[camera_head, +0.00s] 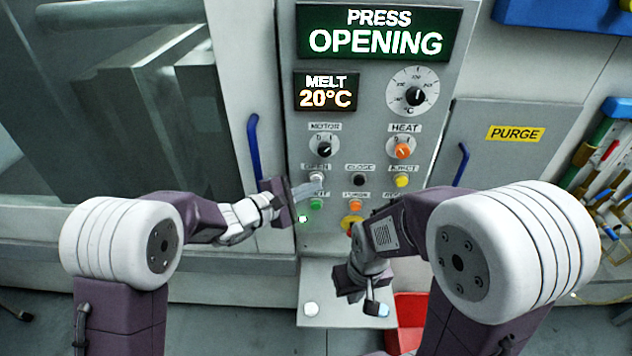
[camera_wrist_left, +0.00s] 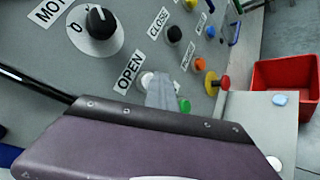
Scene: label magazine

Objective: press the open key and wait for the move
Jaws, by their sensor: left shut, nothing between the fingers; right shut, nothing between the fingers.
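The open key (camera_head: 317,177) is a white button under the OPEN label on the grey control panel. It also shows in the left wrist view (camera_wrist_left: 145,79), partly covered by my fingers. My left gripper (camera_head: 318,185) is shut and empty, its fingertips at the open key and seemingly touching it. The fingers also show in the left wrist view (camera_wrist_left: 166,93). The display (camera_head: 376,32) reads "PRESS OPENING". My right gripper (camera_head: 374,305) is shut and empty, low over the shelf below the panel.
Black close (camera_head: 359,180), yellow eject (camera_head: 402,181), green (camera_head: 316,204) and orange (camera_head: 355,205) buttons sit near the open key. A red-and-yellow stop button (camera_head: 350,222) is below. A red bin (camera_wrist_left: 285,85) stands beside the shelf. The machine's door has a blue handle (camera_head: 254,148).

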